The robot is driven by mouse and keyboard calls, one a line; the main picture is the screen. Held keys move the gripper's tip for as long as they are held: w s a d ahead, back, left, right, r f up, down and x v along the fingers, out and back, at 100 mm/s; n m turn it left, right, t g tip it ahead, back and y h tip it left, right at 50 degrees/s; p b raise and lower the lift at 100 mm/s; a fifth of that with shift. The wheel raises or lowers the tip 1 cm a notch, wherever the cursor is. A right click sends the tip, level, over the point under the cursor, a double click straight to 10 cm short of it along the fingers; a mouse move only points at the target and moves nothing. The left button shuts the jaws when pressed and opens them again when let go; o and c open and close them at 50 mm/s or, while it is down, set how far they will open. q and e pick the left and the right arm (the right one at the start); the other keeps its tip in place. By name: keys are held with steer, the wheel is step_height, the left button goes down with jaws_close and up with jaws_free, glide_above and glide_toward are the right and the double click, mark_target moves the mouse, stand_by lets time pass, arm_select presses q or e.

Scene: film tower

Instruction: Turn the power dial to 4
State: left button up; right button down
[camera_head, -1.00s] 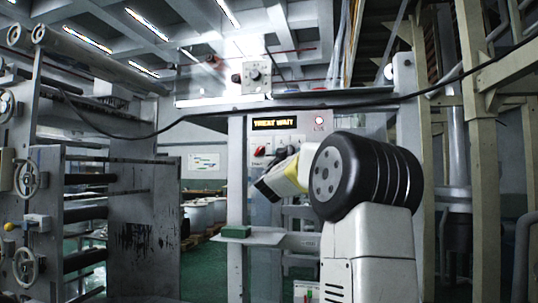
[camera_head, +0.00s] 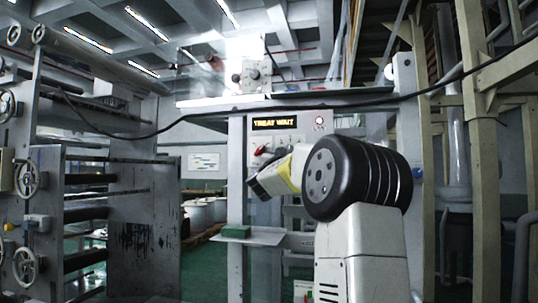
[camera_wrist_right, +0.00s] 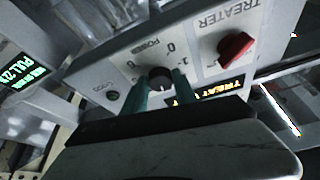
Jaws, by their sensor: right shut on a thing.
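The power dial (camera_wrist_right: 160,74) is a dark round knob on the grey control panel, below the word POWER in the right wrist view, which shows the panel tilted and upside down. My right gripper (camera_wrist_right: 160,93) is shut on the dial, with one teal finger on each side. The dial's scale is partly hidden and its setting cannot be read. In the head view my right gripper's white, yellow and dark body (camera_head: 272,178) is in front of the panel and hides the dial. My left gripper is not in view.
A red TREATER switch (camera_wrist_right: 236,46) sits beside the dial. The lit display (camera_head: 275,123) reads TREAT WAIT, with a red lamp (camera_head: 320,121) to its right. A small shelf (camera_head: 262,238) with a green block (camera_head: 236,231) is below. A black cable crosses the view above the panel.

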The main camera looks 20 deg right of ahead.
steer(key=m+g, duration=0.1)
steer(key=m, duration=0.2)
steer(key=m+g+h, duration=0.1)
steer(key=m, duration=0.2)
steer(key=m+g+h, duration=0.1)
steer(key=m, duration=0.2)
steer(key=shift+w+a+r+g, duration=0.15)
steer(key=shift+a+g, duration=0.1)
steer(key=shift+g, duration=0.15)
steer(key=c, duration=1)
jaws_free()
steer(key=v, duration=0.7)
steer(key=shift+s+a, duration=0.2)
steer(key=shift+a, duration=0.1)
